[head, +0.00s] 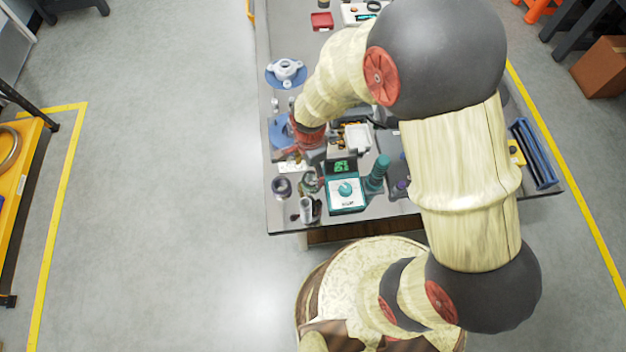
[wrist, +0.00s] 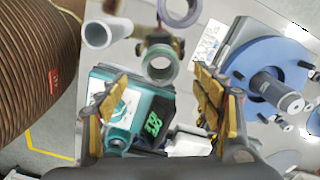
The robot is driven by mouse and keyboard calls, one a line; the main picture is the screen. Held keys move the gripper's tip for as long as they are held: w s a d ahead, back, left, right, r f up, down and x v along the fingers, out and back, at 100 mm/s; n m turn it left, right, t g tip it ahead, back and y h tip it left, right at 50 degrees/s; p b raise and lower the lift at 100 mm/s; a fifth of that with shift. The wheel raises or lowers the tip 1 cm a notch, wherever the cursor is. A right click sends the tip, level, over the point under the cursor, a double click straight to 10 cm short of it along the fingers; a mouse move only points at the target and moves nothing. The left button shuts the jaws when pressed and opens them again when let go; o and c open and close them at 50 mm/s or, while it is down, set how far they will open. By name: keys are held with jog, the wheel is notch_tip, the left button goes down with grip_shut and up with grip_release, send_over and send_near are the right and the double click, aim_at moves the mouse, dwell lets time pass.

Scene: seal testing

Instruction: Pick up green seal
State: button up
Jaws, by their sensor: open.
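The green seal (wrist: 160,62) is a short grey-green ring standing on the table. In the wrist view it lies at the upper middle, between and just beyond my fingertips. In the head view the seal (head: 310,183) is near the table's front left corner, left of the teal device. My gripper (wrist: 160,78) is open, its two yellow-padded fingers either side of the seal in the picture, with nothing held. I cannot tell how high the fingers are above it.
A purple-grey ring (head: 282,187) stands left of the seal, and a light grey tube (head: 307,210) in front. The teal device (head: 347,193) with a green display is close on the right. A blue round flange (wrist: 262,68) lies at the wrist view's right.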

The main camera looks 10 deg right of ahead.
aim_at(312, 183)
jog(key=f+b, duration=0.1)
jog(key=f, duration=0.2)
jog(key=f+b, duration=0.1)
jog(key=f, duration=0.3)
jog(key=shift+w+d, duration=0.15)
jog(key=shift+d, duration=0.05)
jog(key=shift+r, duration=0.15)
jog(key=shift+c, duration=0.7)
jog(key=c, duration=1.1)
jog(key=shift+c, duration=0.9)
